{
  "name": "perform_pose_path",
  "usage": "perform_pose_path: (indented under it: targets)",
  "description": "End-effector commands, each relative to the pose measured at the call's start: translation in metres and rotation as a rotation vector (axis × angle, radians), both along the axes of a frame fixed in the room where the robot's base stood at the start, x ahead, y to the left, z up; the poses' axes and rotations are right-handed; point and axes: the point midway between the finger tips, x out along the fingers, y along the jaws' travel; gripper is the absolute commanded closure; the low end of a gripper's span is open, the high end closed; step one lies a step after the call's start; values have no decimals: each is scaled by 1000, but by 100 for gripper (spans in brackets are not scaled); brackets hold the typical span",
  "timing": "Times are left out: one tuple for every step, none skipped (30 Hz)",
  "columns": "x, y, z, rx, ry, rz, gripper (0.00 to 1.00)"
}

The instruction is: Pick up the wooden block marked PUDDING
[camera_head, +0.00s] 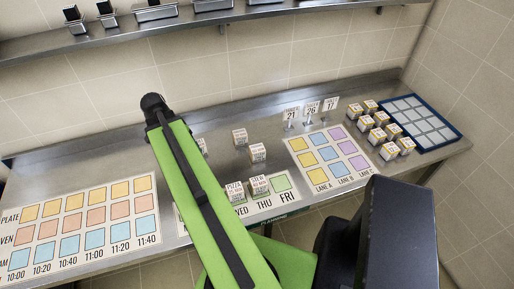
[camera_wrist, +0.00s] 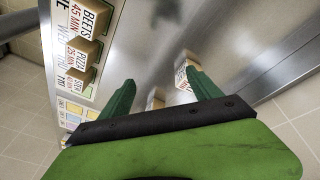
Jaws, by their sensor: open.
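No block that I can read shows the word PUDDING. In the wrist view my gripper (camera_wrist: 162,90) is open, with its two green fingers apart and nothing held. A wooden block (camera_wrist: 187,70) with a printed white face is at the tip of the right finger; I cannot tell if they touch. Another block (camera_wrist: 155,100) shows between the fingers, partly hidden by the gripper. In the head view two loose blocks stand on the steel counter, one farther back (camera_head: 240,137) and one nearer (camera_head: 257,153); their print is too small to read. My arm hides the gripper there.
A lane board (camera_head: 330,156), number stands (camera_head: 311,106), several yellow-topped blocks (camera_head: 378,135) and a blue-edged tray (camera_head: 437,139) are to the right. A time chart (camera_head: 85,228) lies left.

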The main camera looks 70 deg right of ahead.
Motion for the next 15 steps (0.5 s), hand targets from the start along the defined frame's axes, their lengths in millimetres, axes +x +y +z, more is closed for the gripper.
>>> perform_pose_path:
  targets:
    - [-36,-38,12,-38,-6,-176,27]
    - [-55,-55,16,-61,-11,-272,27]
    - [-80,-75,20,-90,-15,-388,27]
    - [-96,-87,22,-111,-18,-464,27]
    - [-112,-97,25,-130,-20,-533,27]
    - [-129,-108,27,-150,-24,-607,27]
    - [-139,-115,29,-164,-26,-654,27]
    - [-148,-120,30,-174,-26,-690,27]
    - [-156,-124,31,-185,-28,-727,27]
    - [-161,-126,31,-191,-29,-746,27]
    - [-164,-128,31,-194,-30,-759,27]
    - [-166,-129,31,-198,-31,-768,27]
    - [-166,-129,31,-199,-30,-771,27]
    - [-166,-129,30,-199,-31,-771,27]
    - [-166,-129,28,-199,-31,-770,27]
